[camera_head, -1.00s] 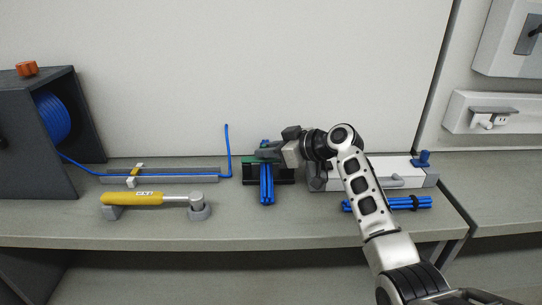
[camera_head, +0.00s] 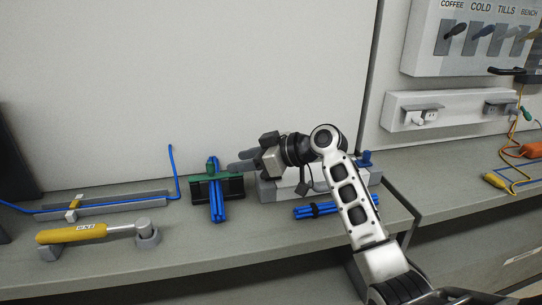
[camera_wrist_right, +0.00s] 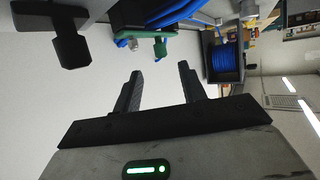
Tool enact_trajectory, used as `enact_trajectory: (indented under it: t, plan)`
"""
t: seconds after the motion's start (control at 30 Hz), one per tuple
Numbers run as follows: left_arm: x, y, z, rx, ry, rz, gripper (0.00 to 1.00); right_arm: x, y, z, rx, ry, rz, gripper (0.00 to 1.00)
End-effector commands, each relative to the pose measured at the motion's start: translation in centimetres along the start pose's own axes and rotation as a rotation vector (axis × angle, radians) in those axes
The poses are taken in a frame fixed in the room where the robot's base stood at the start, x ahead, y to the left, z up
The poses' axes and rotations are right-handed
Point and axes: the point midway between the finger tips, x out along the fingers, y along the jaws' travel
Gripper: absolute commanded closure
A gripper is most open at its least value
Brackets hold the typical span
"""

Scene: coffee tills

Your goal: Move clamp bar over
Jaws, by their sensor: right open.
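The green clamp bar (camera_head: 203,177) lies across a bundle of blue rods (camera_head: 219,208) on a black stand (camera_head: 236,188) on the bench. The bar also shows in the right wrist view (camera_wrist_right: 150,34), beyond the fingers and near the top of the picture. My right gripper (camera_head: 236,160) is just to the right of the clamp bar, apart from it. In the wrist view its two dark fingers (camera_wrist_right: 158,85) are spread with nothing between them. My left gripper is in neither view.
A yellow-handled tool (camera_head: 72,233) rests on grey supports at front left. A blue cable (camera_head: 110,204) runs along a grey rail behind it. Another blue bundle (camera_head: 312,210) lies right of the stand. A white box (camera_head: 272,189) stands behind my gripper. The front bench strip is clear.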

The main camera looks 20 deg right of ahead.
Motion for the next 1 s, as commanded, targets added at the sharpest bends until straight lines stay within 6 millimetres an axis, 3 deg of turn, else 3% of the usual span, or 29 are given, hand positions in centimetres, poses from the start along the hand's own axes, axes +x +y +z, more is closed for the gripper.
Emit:
enact_trajectory:
  t: [0.2, 0.4, 1.0]
  plan:
    - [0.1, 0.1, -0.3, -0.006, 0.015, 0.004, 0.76, -4.8, 0.1, 0.1, -0.002, -0.002, 0.002, 0.59]
    - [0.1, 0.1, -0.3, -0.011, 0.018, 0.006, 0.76, -7.1, 0.0, 0.1, 0.0, -0.001, -0.001, 0.59]
    - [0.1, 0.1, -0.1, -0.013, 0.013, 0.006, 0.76, -7.6, 0.0, 0.0, 0.001, 0.0, -0.001, 0.59]
